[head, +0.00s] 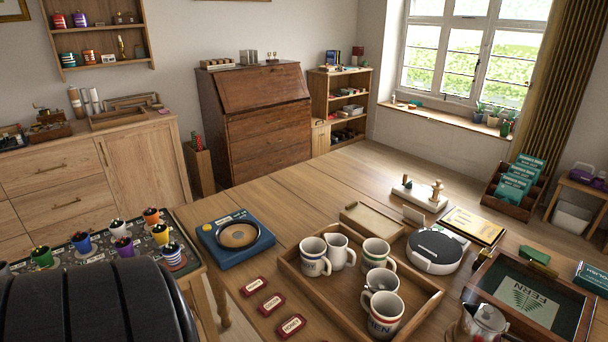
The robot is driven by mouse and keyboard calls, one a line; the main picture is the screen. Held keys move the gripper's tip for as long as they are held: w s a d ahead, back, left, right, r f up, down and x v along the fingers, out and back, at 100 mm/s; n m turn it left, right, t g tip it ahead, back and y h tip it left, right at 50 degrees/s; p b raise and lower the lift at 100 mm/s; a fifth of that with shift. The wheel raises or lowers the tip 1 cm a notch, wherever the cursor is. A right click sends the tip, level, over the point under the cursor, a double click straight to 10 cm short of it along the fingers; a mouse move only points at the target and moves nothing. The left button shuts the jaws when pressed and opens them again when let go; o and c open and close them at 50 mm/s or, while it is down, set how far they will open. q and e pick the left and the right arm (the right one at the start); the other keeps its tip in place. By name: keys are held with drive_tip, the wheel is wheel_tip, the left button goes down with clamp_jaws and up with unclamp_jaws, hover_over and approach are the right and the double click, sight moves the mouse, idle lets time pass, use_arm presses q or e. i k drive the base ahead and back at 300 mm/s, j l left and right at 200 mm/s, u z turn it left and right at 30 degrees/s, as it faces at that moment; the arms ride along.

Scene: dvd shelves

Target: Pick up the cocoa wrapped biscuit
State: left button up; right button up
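Three small red wrapped biscuits with pale labels lie flat in a slanting row on the wooden table, left of the mug tray. They are the far one (254,286), the middle one (271,304) and the near one (291,326). The lettering is small. The middle label may read cocoa, and the near one looks like honey, but I cannot be sure. The biscuits lie apart from each other, and nothing covers them. Neither of my grippers is in view.
A wooden tray (337,318) holding several mugs stands right of the biscuits. A blue box with a round top (236,238) lies beyond them. A metal pot (480,323) and a green-lined case (571,325) are at the right. Bare tabletop (290,225) lies behind.

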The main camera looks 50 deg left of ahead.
sight(274, 303)
drive_tip(key=u, duration=2)
